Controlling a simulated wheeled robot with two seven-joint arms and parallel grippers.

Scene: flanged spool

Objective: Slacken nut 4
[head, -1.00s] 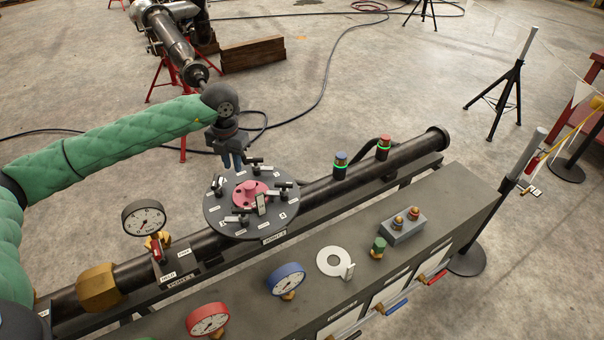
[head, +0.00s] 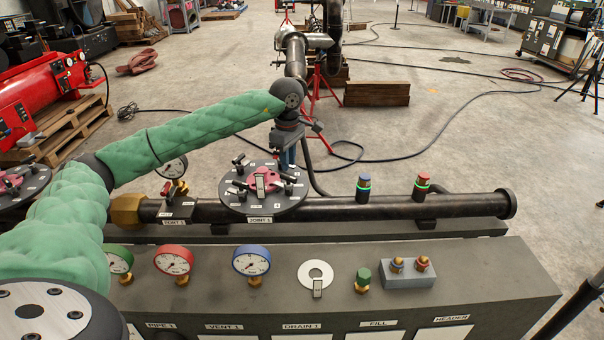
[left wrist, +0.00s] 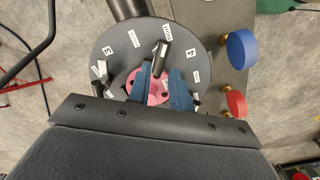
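A dark round flange plate (head: 232,203) marked JOINT 1 carries several black T-handled nuts around a pink hub (head: 262,180). My left gripper (head: 287,160) points down over the plate's far right part in the head view. In the left wrist view its two blue fingers (left wrist: 165,82) are apart, with the pink hub (left wrist: 135,88) showing behind them. A black nut handle (left wrist: 161,54) stands near the fingertips, between the labels 3 and 4 (left wrist: 191,52). I cannot tell for sure whether it is nut 4, nor whether a finger touches it. My right gripper is not in view.
The front console holds a red gauge (head: 173,260), a blue gauge (head: 251,260) and a white ring (head: 315,273). Another gauge (head: 172,167) stands left of the plate, behind my arm.

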